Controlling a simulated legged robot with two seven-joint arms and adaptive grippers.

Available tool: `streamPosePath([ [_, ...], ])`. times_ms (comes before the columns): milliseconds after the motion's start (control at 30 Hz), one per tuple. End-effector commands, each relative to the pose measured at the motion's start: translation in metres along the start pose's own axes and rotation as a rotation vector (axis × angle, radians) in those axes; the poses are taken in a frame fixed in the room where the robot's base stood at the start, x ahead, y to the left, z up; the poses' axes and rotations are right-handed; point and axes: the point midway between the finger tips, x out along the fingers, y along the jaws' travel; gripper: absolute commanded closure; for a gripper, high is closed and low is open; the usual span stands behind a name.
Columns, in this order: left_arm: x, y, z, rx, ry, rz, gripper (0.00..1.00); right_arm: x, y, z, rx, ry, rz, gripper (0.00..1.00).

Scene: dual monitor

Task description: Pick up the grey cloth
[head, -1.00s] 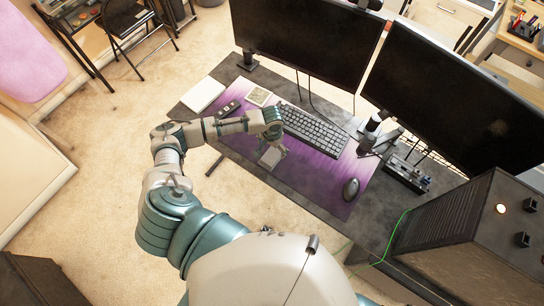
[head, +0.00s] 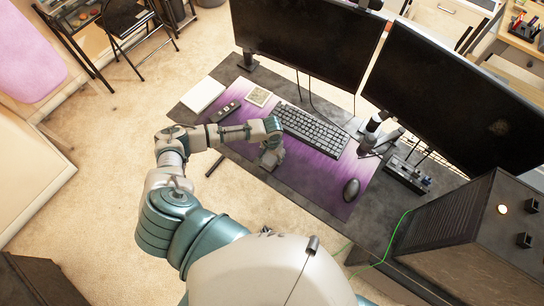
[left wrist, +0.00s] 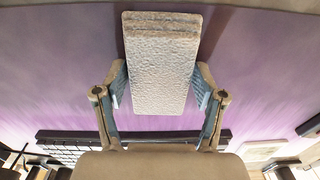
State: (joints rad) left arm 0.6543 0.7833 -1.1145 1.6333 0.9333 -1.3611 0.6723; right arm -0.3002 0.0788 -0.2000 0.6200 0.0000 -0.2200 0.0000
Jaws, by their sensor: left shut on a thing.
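The grey cloth (left wrist: 160,70) is a folded, textured light-grey block in the left wrist view. It sits between the two fingers of my left gripper (left wrist: 161,85), and the fingertips press its long sides. Part of it juts out beyond the fingertips. In the head view my left gripper (head: 271,152) is low over the purple desk mat (head: 315,180), just in front of the keyboard, and largely hides the cloth. I cannot tell whether the cloth touches the mat. My right gripper is not in view.
The black keyboard (head: 311,130) lies just behind the gripper, and a mouse (head: 351,190) to the right. A remote (head: 226,111) and a white book (head: 203,95) lie to the left. Two monitors (head: 305,45) stand at the back, and a black computer case (head: 470,225) at right.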

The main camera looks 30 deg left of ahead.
Motion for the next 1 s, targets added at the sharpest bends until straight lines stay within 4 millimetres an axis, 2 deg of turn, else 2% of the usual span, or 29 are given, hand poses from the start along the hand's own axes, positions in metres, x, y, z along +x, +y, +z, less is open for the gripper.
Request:
streamPosePath([
  [367,-0.006,0.0,0.0,0.0,0.0,0.0,0.64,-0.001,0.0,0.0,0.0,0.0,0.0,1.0],
  [633,-0.038,0.001,0.001,0.002,0.001,0.001,0.64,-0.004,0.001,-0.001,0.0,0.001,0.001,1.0],
  [1000,-0.044,0.058,0.078,0.005,-0.003,0.004,0.64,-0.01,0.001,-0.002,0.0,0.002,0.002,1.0],
])
